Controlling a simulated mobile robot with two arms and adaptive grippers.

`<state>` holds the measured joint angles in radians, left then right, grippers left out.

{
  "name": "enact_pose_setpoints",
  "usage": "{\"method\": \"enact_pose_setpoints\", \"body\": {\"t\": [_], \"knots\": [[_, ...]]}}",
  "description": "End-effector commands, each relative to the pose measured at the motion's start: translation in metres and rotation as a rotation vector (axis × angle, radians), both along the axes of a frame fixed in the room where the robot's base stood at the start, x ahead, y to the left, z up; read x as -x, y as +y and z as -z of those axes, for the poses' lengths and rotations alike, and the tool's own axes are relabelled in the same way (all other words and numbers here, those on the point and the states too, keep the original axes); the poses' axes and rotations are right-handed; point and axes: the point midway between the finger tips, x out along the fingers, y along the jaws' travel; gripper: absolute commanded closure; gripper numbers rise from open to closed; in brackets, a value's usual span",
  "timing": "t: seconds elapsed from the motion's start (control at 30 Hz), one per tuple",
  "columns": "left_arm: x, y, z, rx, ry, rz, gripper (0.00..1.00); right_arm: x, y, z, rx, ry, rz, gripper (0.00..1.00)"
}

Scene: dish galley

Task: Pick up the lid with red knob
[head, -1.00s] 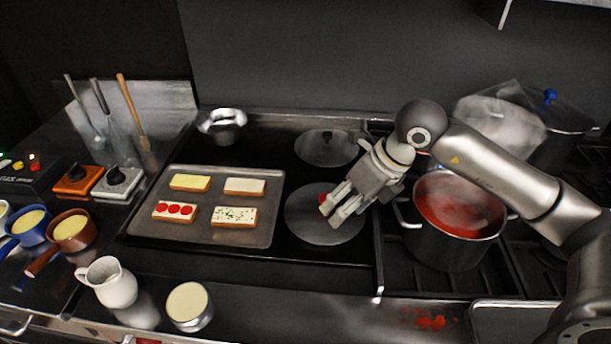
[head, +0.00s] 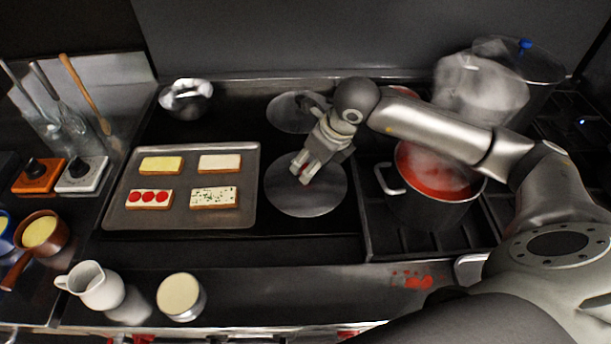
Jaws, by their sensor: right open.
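The lid (head: 306,206) is a round, flat grey disc on the dark cooktop, right of the baking tray, in the head view. My right gripper (head: 301,175) is over it, pointing down and to the left, with its fingers open. A second grey disc (head: 287,112) lies behind, partly covered by my right arm. My left gripper is not in view.
A baking tray (head: 244,221) with several topped slices lies left of the lid. A steaming pot of red sauce (head: 433,213) stands right, under my right arm. A steaming pot with a blue knob (head: 525,44) stands behind. A jug (head: 98,287) and jar (head: 181,297) stand in front.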

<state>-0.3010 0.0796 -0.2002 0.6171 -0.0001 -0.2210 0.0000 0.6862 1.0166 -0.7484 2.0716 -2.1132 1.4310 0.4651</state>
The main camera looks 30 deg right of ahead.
Motion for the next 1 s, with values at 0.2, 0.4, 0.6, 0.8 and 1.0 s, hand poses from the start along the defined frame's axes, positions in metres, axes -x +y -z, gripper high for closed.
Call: {"method": "enact_pose_setpoints", "body": {"t": [0.2,0.4,0.6,0.8,1.0], "knots": [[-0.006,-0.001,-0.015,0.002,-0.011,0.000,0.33,-0.011,0.007,0.023,-0.001,0.004,0.001,0.46],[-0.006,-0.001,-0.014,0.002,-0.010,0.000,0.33,-0.012,0.007,0.028,0.000,0.001,0.001,0.46],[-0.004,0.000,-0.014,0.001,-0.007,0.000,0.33,-0.012,0.007,0.028,0.000,0.000,0.001,0.61],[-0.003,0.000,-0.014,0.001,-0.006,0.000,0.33,-0.012,0.007,0.027,0.000,0.000,0.001,0.87],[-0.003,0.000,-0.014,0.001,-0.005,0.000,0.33,-0.012,0.007,0.027,0.000,0.000,0.001,1.00]]}}
